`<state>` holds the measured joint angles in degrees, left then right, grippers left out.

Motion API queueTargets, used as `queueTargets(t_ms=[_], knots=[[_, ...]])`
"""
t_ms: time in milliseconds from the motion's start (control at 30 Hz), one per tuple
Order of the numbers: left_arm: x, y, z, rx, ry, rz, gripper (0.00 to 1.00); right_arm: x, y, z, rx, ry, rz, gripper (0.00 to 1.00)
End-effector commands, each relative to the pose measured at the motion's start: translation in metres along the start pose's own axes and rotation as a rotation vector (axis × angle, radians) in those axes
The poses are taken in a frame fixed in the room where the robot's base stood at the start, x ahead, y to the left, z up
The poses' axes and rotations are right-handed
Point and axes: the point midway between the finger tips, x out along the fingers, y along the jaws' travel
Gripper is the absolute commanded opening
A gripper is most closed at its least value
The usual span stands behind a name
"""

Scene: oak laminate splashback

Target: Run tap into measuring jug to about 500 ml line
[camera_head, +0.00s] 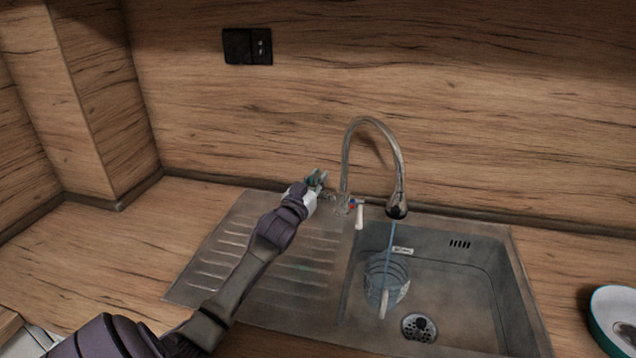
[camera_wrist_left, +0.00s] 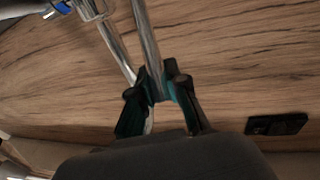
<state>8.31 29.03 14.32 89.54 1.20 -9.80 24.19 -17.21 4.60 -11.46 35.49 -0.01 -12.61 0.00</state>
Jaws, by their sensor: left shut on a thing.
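The chrome tap (camera_head: 398,165) arches over the sink, and a blue stream of water (camera_head: 390,240) falls from its spout. The clear measuring jug (camera_head: 401,290) stands in the basin under the stream, its pale handle towards me. The stream enters the jug; I cannot read its marks or the water level. My left gripper (camera_head: 318,181) is at the left of the tap's base. In the left wrist view its fingers (camera_wrist_left: 160,88) are shut on a slim metal bar (camera_wrist_left: 146,40), which looks like a tap lever. My right gripper is not in view.
The steel sink has a ribbed drainer (camera_head: 225,262) on the left and a drain (camera_head: 419,327) right of the jug. A white and teal dish (camera_head: 603,318) sits on the worktop at the far right. A black socket (camera_head: 247,46) is on the wooden splashback.

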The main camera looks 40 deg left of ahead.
Motion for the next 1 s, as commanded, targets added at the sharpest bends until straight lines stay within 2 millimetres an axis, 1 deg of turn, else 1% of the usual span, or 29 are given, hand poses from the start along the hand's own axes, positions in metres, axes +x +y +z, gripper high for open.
queueTargets(t_ms=[33, 233, 267, 400, 433, 667, 767, 867, 1000], knots=[[-0.001, 0.0, 0.002, 0.0, 0.005, -0.001, 0.0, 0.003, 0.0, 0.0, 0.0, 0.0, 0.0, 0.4], [-0.001, 0.0, 0.0, 0.001, 0.004, 0.0, 0.0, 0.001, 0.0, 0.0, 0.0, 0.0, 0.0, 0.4], [-0.001, 0.0, 0.0, 0.001, 0.004, 0.0, 0.16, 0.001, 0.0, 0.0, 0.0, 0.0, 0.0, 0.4], [-0.001, 0.0, 0.0, 0.001, 0.003, 0.0, 0.39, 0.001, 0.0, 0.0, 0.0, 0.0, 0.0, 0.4], [-0.001, 0.0, 0.0, 0.001, 0.003, 0.0, 0.41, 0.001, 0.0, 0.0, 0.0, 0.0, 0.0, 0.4], [-0.001, 0.0, 0.0, 0.002, 0.003, -0.001, 0.41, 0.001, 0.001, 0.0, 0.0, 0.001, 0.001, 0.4], [-0.003, 0.0, 0.001, 0.001, 0.003, 0.0, 0.41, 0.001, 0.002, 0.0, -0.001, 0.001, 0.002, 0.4], [-0.014, 0.001, 0.002, 0.001, 0.002, 0.001, 0.41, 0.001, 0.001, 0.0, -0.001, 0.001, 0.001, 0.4], [-0.041, 0.001, 0.002, 0.001, 0.0, 0.0, 0.41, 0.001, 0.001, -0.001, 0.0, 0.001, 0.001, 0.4]])
